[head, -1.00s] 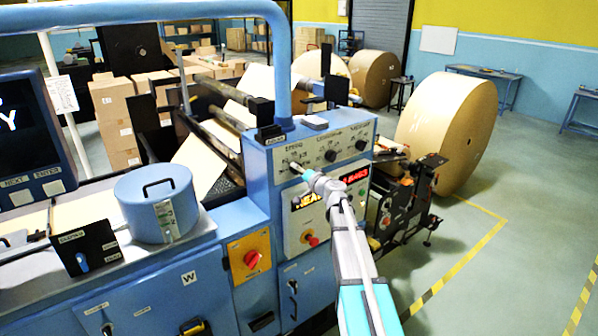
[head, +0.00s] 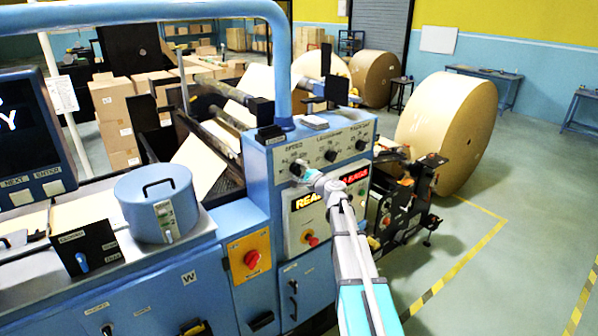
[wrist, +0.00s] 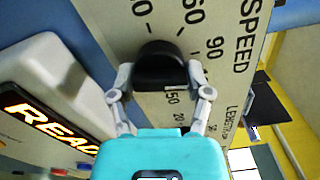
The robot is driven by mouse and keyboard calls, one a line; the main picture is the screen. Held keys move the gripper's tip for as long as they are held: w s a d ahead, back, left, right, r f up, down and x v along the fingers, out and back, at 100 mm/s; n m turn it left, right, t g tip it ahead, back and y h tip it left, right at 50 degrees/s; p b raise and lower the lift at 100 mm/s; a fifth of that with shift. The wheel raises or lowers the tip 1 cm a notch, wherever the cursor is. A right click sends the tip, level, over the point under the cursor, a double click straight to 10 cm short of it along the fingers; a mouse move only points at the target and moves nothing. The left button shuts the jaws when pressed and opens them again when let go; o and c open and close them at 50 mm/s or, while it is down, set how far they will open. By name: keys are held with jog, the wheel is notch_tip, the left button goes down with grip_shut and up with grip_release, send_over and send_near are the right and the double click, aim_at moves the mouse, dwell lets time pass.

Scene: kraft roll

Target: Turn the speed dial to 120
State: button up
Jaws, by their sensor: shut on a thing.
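The speed dial is a round black knob (wrist: 160,66) in the wrist view, on a pale panel lettered SPEED (wrist: 252,36). Printed numbers, including 60 and 90, run around it, partly hidden by the knob and my fingers. My gripper (wrist: 160,78) has one finger on each side of the knob and is shut on it. No pointer mark on the knob can be made out, so its setting cannot be read.
Two more black dials (head: 330,156) (head: 361,144) sit to the right on the same panel. Below are a scrolling amber display (head: 307,200), a red display (head: 355,176) and a red button (head: 312,240). A blue bar (head: 284,60) rises behind the panel.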

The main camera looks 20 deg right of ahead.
jog(key=m, duration=0.6)
dwell(0.4)
jog(key=o, duration=1.2)
jog(key=shift+c, duration=0.2)
jog(key=v, duration=1.2)
